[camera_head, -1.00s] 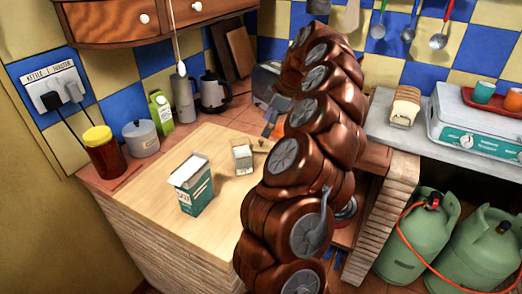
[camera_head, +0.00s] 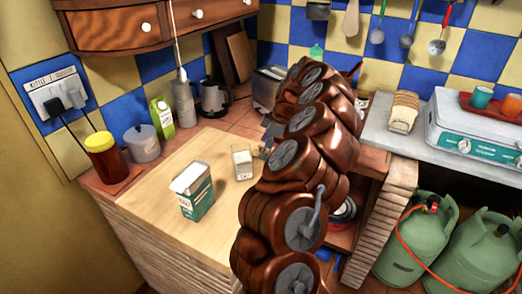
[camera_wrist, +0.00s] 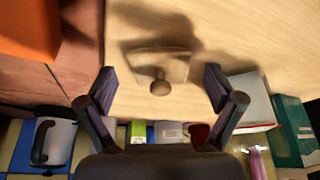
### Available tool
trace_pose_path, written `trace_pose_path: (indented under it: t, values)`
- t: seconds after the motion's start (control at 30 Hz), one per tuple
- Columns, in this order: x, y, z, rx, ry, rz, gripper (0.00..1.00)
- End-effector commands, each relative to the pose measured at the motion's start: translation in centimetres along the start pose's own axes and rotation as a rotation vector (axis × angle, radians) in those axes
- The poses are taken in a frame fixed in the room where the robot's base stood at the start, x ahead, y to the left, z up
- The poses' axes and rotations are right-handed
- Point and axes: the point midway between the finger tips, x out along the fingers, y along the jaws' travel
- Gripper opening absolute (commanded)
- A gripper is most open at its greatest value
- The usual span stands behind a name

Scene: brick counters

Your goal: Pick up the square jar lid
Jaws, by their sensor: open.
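The square jar lid (camera_wrist: 172,66) lies on the pale wooden worktop in the wrist view. It is a thin, see-through square with a round knob (camera_wrist: 160,88). My gripper (camera_wrist: 158,88) is open, with one dark finger on either side of the lid and a gap to each. I cannot tell how high the fingertips are above the wood. In the head view my gripper (camera_head: 268,138) shows only in part behind my brown arm, and the lid is hidden there. A small white square jar (camera_head: 243,166) stands left of my gripper.
A green and white box (camera_head: 194,192) stands on the worktop (camera_head: 150,186). A red jar with a yellow lid (camera_head: 106,160), a grey pot (camera_head: 142,145), a carton (camera_head: 161,118) and a kettle (camera_head: 213,98) line the back.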

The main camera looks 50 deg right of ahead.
Motion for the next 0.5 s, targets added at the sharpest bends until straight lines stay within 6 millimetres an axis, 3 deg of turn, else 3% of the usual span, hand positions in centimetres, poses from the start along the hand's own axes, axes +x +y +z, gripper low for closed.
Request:
trace_pose_path:
  t: [0.27, 0.5]
  values:
    - [0.41, 0.02, -0.05, -0.001, 0.001, 0.002, 0.91]
    - [0.4, 0.0, -0.06, -0.001, 0.001, 0.001, 0.66]
